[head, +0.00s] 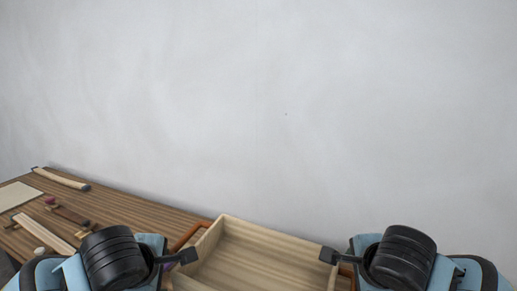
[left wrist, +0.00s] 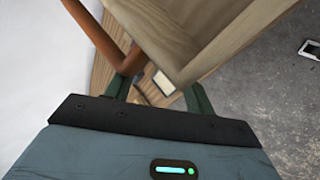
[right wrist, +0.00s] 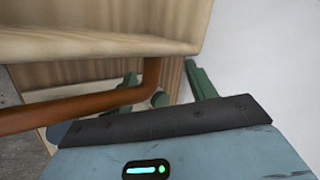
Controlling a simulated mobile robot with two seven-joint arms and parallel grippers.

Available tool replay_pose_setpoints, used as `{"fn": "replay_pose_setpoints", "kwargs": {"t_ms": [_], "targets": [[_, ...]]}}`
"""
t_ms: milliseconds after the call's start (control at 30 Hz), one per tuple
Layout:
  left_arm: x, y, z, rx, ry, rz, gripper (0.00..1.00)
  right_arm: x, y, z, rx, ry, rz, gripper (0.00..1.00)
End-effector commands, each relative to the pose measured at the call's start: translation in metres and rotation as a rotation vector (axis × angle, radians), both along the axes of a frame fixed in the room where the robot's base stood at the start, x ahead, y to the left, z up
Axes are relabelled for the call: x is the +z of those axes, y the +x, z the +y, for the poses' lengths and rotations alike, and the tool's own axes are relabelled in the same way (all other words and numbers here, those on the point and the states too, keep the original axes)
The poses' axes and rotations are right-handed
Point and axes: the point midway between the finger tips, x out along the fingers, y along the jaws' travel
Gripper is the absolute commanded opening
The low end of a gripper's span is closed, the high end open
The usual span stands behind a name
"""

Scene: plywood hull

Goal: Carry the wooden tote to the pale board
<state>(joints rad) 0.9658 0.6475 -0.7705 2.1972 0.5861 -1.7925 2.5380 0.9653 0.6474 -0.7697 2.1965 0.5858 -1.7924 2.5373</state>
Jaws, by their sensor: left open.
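The wooden tote (head: 262,240), a pale open box with orange-brown handles, is at the bottom middle of the head view, between my grippers. I cannot tell whether it rests on the bench. My left gripper (head: 182,257) is open at its left end; a handle (left wrist: 92,32) and a tote corner (left wrist: 185,70) show by its fingers in the left wrist view. My right gripper (head: 330,256) is at its right end with fingers apart; a handle (right wrist: 75,112) runs toward the gap between them in the right wrist view. The pale board (head: 18,194) lies flat at the far left.
The striped wooden bench (head: 120,207) runs along a plain grey wall. A hammer-like tool (head: 60,179), a dark-handled tool (head: 68,214) and a pale wooden strip (head: 44,234) lie near the board. Grey floor (left wrist: 280,90) shows in the left wrist view.

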Motion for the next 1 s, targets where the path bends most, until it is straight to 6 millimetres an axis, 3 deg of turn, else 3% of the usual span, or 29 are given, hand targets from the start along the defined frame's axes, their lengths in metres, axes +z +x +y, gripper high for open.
{"fn": "replay_pose_setpoints", "kwargs": {"t_ms": [200, 467, 733, 1000], "targets": [[-0.016, -0.003, -0.001, -0.004, -0.003, -0.002, 0.55, -0.016, -0.003, 0.001, 0.002, 0.004, -0.002, 0.55], [-0.021, -0.003, -0.001, -0.003, -0.003, -0.003, 0.55, -0.021, -0.003, 0.001, 0.002, 0.004, -0.004, 0.55], [-0.017, 0.003, -0.001, -0.002, -0.002, -0.005, 0.55, -0.016, 0.004, 0.001, 0.0, 0.004, -0.006, 0.55], [0.0, 0.028, -0.001, 0.0, -0.004, -0.004, 0.55, 0.0, 0.028, 0.001, -0.001, 0.004, -0.004, 0.55]]}}
